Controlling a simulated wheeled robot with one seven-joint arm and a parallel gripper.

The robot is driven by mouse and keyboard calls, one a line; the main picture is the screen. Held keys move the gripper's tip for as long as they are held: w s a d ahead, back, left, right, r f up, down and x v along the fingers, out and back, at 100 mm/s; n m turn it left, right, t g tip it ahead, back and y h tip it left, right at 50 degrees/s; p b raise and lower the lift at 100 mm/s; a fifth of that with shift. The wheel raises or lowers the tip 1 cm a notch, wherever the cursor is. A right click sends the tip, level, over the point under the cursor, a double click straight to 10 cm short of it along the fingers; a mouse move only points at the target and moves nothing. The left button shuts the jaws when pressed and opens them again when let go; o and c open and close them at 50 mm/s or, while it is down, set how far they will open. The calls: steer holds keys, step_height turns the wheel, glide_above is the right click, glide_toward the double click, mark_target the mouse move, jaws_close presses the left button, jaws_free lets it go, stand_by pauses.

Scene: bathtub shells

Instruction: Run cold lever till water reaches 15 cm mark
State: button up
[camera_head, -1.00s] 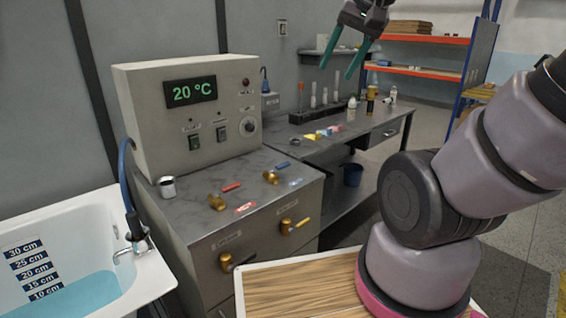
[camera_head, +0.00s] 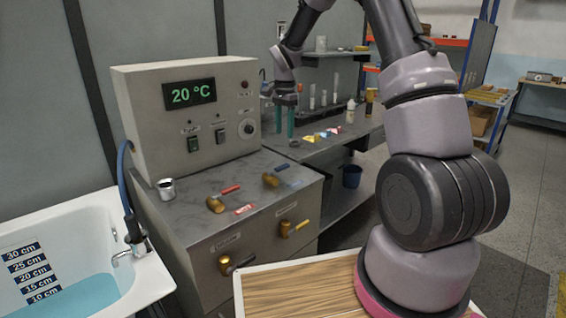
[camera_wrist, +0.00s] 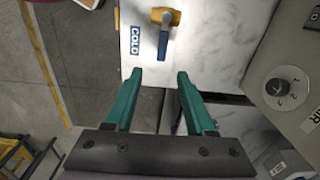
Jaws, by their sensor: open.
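The cold lever (camera_head: 283,176), gold with a blue handle, stands on the grey cabinet top. In the wrist view, the cold lever (camera_wrist: 164,30) lies beyond my fingertips beside a blue COLD label (camera_wrist: 137,40). My gripper (camera_head: 284,135) is open and empty, with teal fingers pointing down, above and apart from the lever. The fingers (camera_wrist: 157,75) also show in the wrist view. The tub (camera_head: 150,280) at left holds blue water (camera_head: 80,297), its surface near the 10 cm mark (camera_head: 43,296), below the 15 cm mark (camera_head: 39,284). No stream shows at the spout (camera_head: 124,254).
A red-handled lever (camera_head: 217,203) stands left of the cold lever. Two more levers are on the cabinet front (camera_head: 250,245). A side bench (camera_head: 350,140) holds small items.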

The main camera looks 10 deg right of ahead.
mark_target(283, 166)
steer(key=f, duration=1.3)
steer(key=shift+w+a, duration=0.2)
steer(key=shift+w, duration=0.2)
jaws_close()
stand_by(0.8)
